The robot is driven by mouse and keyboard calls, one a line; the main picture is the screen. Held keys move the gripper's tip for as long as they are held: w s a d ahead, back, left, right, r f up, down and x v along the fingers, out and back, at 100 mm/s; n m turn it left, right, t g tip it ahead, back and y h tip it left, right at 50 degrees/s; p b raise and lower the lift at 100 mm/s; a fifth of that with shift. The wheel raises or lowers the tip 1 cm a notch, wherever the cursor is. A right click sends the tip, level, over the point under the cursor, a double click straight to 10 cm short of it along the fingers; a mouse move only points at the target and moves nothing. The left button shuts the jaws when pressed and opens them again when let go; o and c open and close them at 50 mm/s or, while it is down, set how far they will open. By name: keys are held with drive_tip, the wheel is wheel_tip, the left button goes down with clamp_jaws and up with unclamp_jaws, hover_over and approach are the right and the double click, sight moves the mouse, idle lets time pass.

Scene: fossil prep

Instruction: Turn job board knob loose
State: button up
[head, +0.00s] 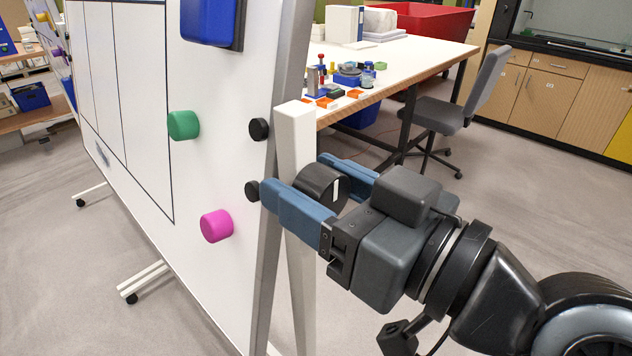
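The job board (205,255) is a white panel in a grey frame, standing upright and slanted along the left. The knob (322,188) is a black cylinder with a white mark on its face, at the white post (295,135) by the board's right edge. My gripper (318,190) reaches in from the right, with one blue finger on each side of the knob. The near finger hides the knob's lower left part. I cannot tell whether both fingers touch it.
A workbench (420,58) with small items and a grey chair (450,105) stand behind. The floor around the board is mostly clear.

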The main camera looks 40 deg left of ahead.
sight(334, 200)
drive_tip(key=c, duration=0.7)
drive_tip(key=shift+f+n+b, duration=0.25)
drive_tip(key=shift+n+b, duration=0.15)
drive_tip(key=shift+b, duration=0.6)
drive_tip(key=shift+n+b, duration=0.7)
drive_tip(key=shift+b, duration=0.55)
drive_tip(key=n+b, duration=0.1)
drive_tip(key=b, duration=0.1)
drive_tip(key=shift+n+b, duration=0.35)
drive_tip(key=shift+n, duration=0.05)
drive_tip(key=shift+r+n, duration=0.25)
drive_tip(key=shift+n, duration=0.05)
drive_tip(key=o, duration=1)
drive_tip(key=shift+s+d+b, duration=0.2)
drive_tip(key=shift+d+b, duration=0.2)
drive_tip(key=shift+d, duration=1.55)
drive_tip(key=shift+s+d+b, duration=0.15)
drive_tip(key=shift+d+b, duration=0.25)
drive_tip(key=shift+d, duration=1.55)
